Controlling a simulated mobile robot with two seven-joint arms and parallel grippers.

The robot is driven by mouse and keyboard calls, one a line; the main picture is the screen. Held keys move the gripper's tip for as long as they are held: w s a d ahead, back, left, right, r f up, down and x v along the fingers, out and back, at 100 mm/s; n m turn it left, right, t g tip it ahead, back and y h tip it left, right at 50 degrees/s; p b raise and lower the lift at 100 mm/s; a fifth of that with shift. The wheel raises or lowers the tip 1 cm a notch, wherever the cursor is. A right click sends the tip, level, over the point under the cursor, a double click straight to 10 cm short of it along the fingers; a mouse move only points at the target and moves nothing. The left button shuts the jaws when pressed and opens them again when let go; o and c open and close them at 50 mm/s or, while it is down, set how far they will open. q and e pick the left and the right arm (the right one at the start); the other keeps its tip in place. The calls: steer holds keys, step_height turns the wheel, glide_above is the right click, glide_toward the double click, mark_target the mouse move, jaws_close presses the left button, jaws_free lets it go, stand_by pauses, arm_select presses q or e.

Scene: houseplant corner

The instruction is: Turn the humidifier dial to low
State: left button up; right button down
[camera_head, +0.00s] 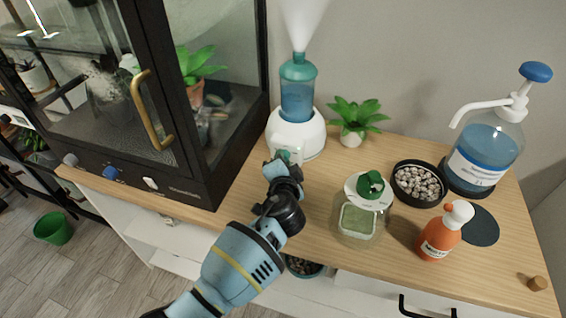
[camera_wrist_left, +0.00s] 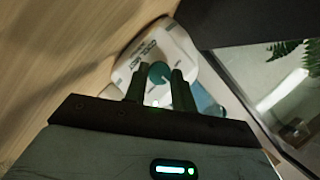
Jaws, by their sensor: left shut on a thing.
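The humidifier has a white base (camera_head: 308,138) and a blue-green bottle (camera_head: 297,92). It stands on the wooden cabinet top, and white mist rises from it. My left gripper (camera_head: 283,161) reaches the front of the base and is shut on the small green dial (camera_wrist_left: 159,73). In the left wrist view the gripper's two dark fingers stand on either side of the dial. Lettering shows on the base (camera_wrist_left: 150,42), but I cannot read which setting the dial points to. My right gripper is not in view.
A glass cabinet (camera_head: 150,150) with a brass handle stands close on the left. To the right are a small plant (camera_head: 352,118), a green-lidded jar (camera_head: 358,218), a pebble bowl (camera_head: 418,183), an orange bottle (camera_head: 442,233) and a pump bottle (camera_head: 482,152). Wood between humidifier and jar is clear.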

arm_select(q)
steer(key=shift+f, duration=0.1)
stand_by(0.5)
steer(key=o, duration=1)
steer(key=shift+s, duration=0.1)
steer(key=v, duration=0.6)
steer(key=shift+s+p, duration=0.4)
steer(key=shift+s+r, duration=0.2)
steer(key=shift+s, duration=0.2)
